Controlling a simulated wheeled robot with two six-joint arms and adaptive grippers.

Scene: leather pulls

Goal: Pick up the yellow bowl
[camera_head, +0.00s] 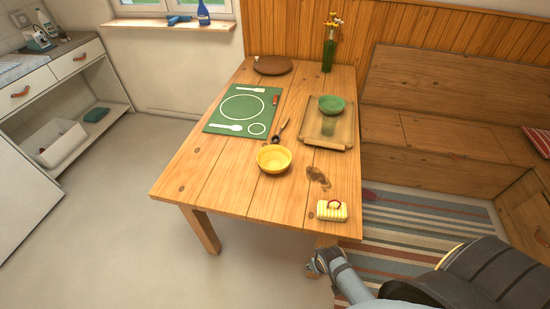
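The yellow bowl (273,159) stands upright on the wooden table (222,185), near the middle of its front half. It looks empty. My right gripper (315,267) is low at the bottom of the view, below and in front of the table's near right corner, well apart from the bowl. Its fingers are small and dark here, so I cannot tell whether they are open or shut. My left gripper is not in view.
A dark utensil (280,130) lies just behind the bowl. A green placemat (226,121) lies behind left. A wooden tray (312,136) with a green bowl (331,104) sits behind right. A yellow striped item (332,211) is near the right corner. The table's front left is clear.

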